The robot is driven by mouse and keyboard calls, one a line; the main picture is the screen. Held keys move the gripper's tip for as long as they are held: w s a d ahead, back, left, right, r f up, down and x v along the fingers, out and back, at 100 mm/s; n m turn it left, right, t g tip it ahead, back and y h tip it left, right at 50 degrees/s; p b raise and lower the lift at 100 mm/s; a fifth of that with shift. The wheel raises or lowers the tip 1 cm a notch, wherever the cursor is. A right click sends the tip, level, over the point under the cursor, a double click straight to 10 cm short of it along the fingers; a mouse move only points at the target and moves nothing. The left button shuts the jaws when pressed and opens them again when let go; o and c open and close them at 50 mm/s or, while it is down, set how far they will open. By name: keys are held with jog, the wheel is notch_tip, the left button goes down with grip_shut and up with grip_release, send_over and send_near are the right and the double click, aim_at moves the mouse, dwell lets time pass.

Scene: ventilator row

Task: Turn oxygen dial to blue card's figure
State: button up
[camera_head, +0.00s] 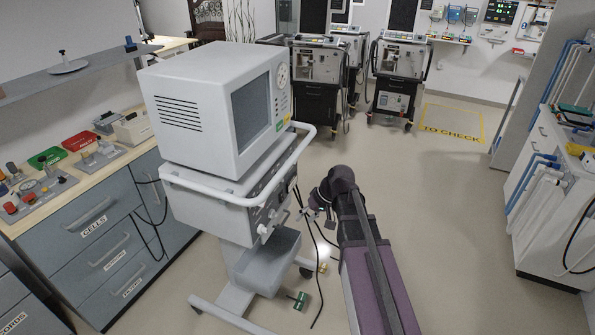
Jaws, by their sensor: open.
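The ventilator (205,110) stands left of centre as a boxy white unit on a wheeled stand, with a dark screen on its front. A round pale dial (283,76) with marks around it sits at the screen's right; its figures and setting are too small to read, and I cannot tell if it is the oxygen dial. Several small knobs (264,231) are on the lower front panel. I cannot make out a blue card. My gripper (309,213) is open, in front of the lower panel, below and right of the round dial. Whether it touches anything is unclear.
A white rail (303,150) curves around the ventilator's front. A grey bin (264,265) hangs below. Cables and small blocks lie on the floor. Drawers stand at left, a white cabinet at right. More ventilators (400,72) stand behind. Open floor lies right of my arm.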

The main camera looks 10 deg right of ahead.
jog(key=w+d+f+n+t+y+b, duration=0.1)
jog(key=w+d+t+y+b, duration=0.15)
jog(key=w+b, duration=0.4)
jog(key=w+d+f+t+y+b, duration=0.1)
jog(key=w+d+f+y+b, duration=0.2)
jog(key=w, duration=0.7)
jog(key=w+d+r+t+y+b, duration=0.3)
jog(key=w+d+b, duration=0.3)
jog(key=w+d, duration=0.2)
jog(key=shift+w+d+t+y, duration=0.2)
jog(key=shift+t+y, duration=0.15)
jog(key=shift+t, duration=0.5)
jog(key=shift+a, duration=0.1)
jog(key=x, duration=1.3)
jog(key=shift+w+a, duration=0.2)
jog(key=shift+a, duration=0.05)
grip_shut()
